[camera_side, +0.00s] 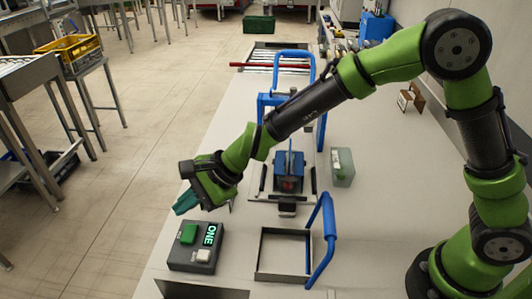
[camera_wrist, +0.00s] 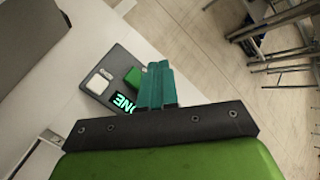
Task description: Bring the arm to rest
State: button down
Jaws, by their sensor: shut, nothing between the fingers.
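My green and black arm reaches left over the pale table. My gripper (camera_side: 186,205) is above the table near its left edge, just up and left of a dark control box. Its teal fingers are together with nothing between them; they also show in the wrist view (camera_wrist: 158,84). The control box (camera_side: 180,262) has a green button (camera_side: 188,234), a white button (camera_side: 203,256) and a lit display reading "ONE" (camera_side: 209,234). In the wrist view the box (camera_wrist: 112,72) lies beyond the fingers, which overlap its right part. The fingers appear apart from the box.
A blue device (camera_side: 289,180) stands mid-table beside a clear bin (camera_side: 342,167). A square metal frame (camera_side: 259,255) with a blue handle (camera_side: 328,225) is at the front. A blue gate (camera_side: 309,65) and roller conveyor (camera_side: 262,58) are behind. Open floor lies left of the table.

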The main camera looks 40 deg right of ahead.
dwell(0.5)
jog(key=shift+s+a, duration=0.1)
jog(key=s+d+r+n+h, duration=0.2)
jog(key=s+d+r+n, duration=0.2)
jog(key=d, duration=0.6)
jog(key=s+d+r+n+t+h, duration=0.1)
jog(key=s+d+r+n+h, duration=0.1)
jog(key=s+d+r, duration=0.3)
jog(key=s+d+r+n+t+h, duration=0.1)
jog(key=s+d+r+n, duration=0.3)
jog(key=s+d, duration=0.7)
jog(key=d+n, duration=0.1)
jog(key=d, duration=0.2)
jog(key=shift+d+r+n+h, duration=0.15)
jog(key=shift+d+n+h, duration=0.15)
jog(key=shift+d+h, duration=0.1)
